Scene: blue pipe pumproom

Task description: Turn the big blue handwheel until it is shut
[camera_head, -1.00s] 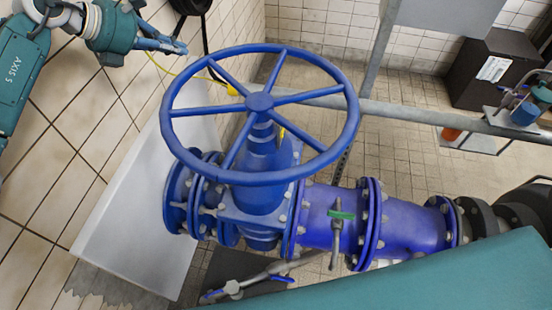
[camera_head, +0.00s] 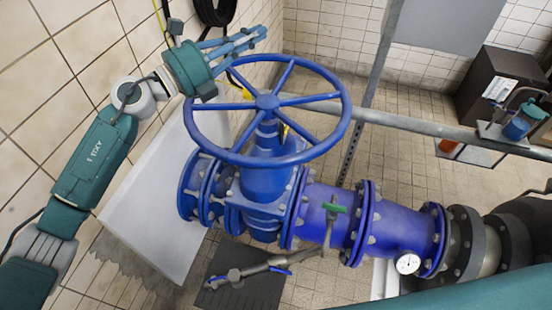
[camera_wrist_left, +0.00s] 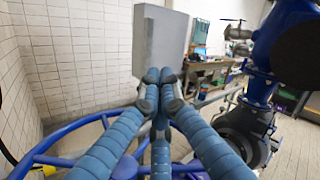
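The big blue handwheel (camera_head: 332,138) sits on top of a blue valve (camera_head: 265,178), its face up and slightly tilted in the head view. Its rim and spokes also show low in the wrist view (camera_wrist_left: 62,162), behind the fingers. My left gripper (camera_head: 262,38) is beyond the far left part of the rim, with its blue fingers pointing right. In the wrist view its fingertips (camera_wrist_left: 160,82) come together with nothing between them. The fingers appear above the wheel, and I see no clear contact with it. My right gripper is not in view.
A grey rail (camera_head: 420,124) runs behind the wheel, with a grey post (camera_head: 372,85) beside it. The tiled wall (camera_head: 60,60) is close on the left. A blue pipe (camera_head: 400,225) with a gauge (camera_head: 407,263) runs right.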

